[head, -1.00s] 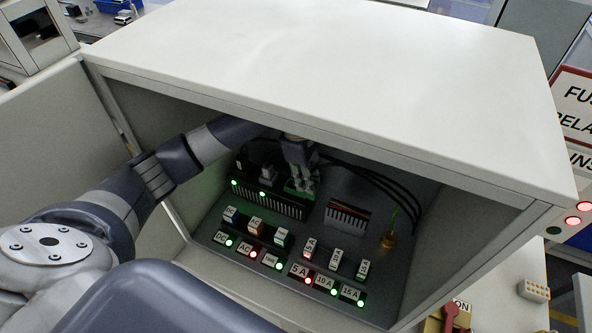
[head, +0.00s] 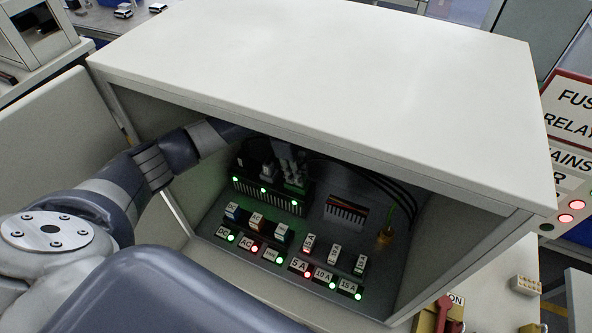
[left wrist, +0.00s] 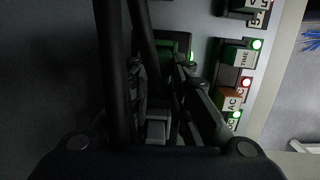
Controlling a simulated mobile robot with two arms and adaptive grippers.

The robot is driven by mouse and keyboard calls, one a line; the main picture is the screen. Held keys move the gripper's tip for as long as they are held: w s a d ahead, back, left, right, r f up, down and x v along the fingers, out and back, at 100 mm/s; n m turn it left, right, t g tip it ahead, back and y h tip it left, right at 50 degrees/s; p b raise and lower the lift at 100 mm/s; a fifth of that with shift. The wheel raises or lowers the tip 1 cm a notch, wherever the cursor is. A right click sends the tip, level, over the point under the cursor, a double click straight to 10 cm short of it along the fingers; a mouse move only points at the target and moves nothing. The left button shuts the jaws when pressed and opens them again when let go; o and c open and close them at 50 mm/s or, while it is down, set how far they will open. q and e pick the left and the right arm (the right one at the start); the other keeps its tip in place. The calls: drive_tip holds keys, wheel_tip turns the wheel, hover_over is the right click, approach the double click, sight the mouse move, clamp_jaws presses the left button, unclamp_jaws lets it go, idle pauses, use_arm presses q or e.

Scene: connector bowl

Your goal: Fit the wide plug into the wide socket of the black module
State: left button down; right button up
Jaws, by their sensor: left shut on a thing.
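My left gripper (head: 291,178) reaches in from the left and points down at the module's right end. It is shut on the wide plug (head: 297,188), which shows green and sits at the module's right end beside the rightmost light. The fingers hide much of the plug, and how deep it sits cannot be seen. In the left wrist view the gripper (left wrist: 165,75) is dark and partly hidden by black cables. My right gripper is not in view.
The cabinet roof (head: 320,80) overhangs the work area. Rows of labelled fuses and relays (head: 256,221) stand in front of the module.

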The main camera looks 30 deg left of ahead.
use_arm(q)
drive_tip(key=c, duration=1.6)
unclamp_jaws()
drive_tip(key=shift+o, duration=0.6)
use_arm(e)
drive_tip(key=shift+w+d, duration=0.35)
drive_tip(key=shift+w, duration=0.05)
use_arm(q)
drive_tip(key=shift+r, duration=0.15)
drive_tip(key=r+p, duration=0.3)
drive_tip(key=p, duration=0.1)
drive_tip(key=shift+a+r, duration=0.2)
wheel_tip(320, 180, up, 8)
drive_tip(key=a, duration=0.1)
drive_tip(key=shift+a+r, duration=0.2)
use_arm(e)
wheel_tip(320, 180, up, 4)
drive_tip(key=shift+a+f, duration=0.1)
use_arm(q)
drive_tip(key=shift+s+f, duration=0.1)
drive_tip(key=shift+s, duration=0.05)
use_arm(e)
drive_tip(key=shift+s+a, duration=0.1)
